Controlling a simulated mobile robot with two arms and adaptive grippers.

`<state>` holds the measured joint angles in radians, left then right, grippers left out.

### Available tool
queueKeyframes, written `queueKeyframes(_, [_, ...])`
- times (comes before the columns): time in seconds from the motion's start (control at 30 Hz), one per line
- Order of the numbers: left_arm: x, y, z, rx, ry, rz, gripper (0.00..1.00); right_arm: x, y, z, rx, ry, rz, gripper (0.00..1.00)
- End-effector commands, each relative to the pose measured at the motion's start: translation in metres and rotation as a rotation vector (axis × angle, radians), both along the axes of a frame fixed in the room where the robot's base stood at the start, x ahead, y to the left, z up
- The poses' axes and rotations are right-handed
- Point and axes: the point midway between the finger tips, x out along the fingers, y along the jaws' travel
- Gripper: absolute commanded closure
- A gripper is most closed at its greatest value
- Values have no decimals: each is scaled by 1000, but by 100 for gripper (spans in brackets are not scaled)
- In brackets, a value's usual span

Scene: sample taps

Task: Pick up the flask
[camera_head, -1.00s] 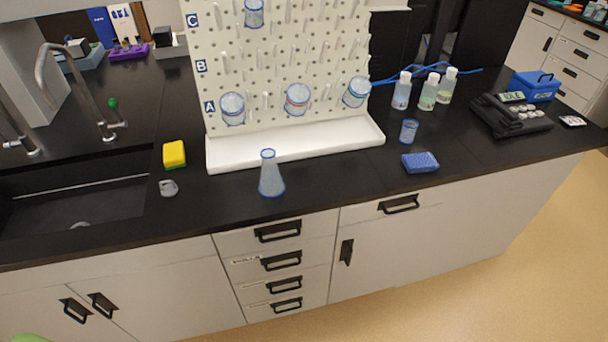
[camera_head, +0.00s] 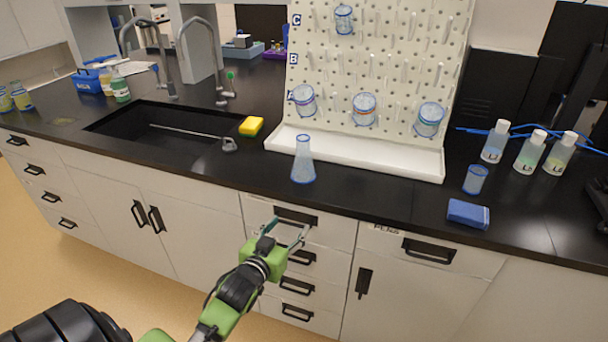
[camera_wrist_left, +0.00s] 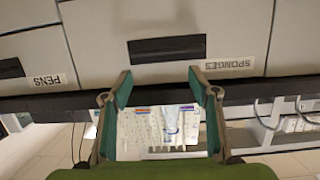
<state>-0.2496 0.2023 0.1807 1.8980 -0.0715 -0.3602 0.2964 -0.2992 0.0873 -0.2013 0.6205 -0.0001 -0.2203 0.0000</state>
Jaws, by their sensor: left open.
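The flask (camera_head: 303,160) is a clear, blue-tinted conical vessel. It stands upright on the black counter, near the front edge and in front of the pegboard's white tray. My left gripper (camera_head: 287,229) is open and empty, below the flask in the picture and in front of the drawer fronts, apart from it. In the left wrist view the open fingers (camera_wrist_left: 160,80) frame drawer fronts, with the white pegboard (camera_wrist_left: 145,130) small and inverted between them. A bluish shape there looks like the flask (camera_wrist_left: 172,122). My right gripper is not in view.
A pegboard (camera_head: 385,75) holding beakers stands behind, with a white tray (camera_head: 350,160) at its foot. A yellow sponge (camera_head: 251,126) and the sink (camera_head: 150,130) lie left. A small beaker (camera_head: 475,179), blue box (camera_head: 468,213) and bottles (camera_head: 530,152) stand right.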

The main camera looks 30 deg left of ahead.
Motion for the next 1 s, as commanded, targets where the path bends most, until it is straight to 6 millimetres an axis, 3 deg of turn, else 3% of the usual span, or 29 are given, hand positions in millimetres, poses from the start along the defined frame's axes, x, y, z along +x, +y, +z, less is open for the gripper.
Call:
queueKeyframes(0.03, [2, 4, 29, 9, -66, 6, 45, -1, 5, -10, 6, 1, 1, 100])
queueKeyframes(0.1, [1, 7, 64, 17, -133, 12, 45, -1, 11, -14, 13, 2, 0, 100])
queueKeyframes(0.2, [-2, 9, 98, 27, -196, 16, 45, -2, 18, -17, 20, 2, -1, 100])
queueKeyframes(0.3, [-2, 10, 116, 30, -228, 18, 45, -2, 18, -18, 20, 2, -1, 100])
queueKeyframes(0.43, [12, 13, 123, 31, -238, 18, 45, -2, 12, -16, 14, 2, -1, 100])
queueKeyframes(0.7, [61, 24, 122, 31, -236, 18, 45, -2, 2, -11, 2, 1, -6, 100])
queueKeyframes(1.0, [82, 30, 121, 31, -234, 18, 45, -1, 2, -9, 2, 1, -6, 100])
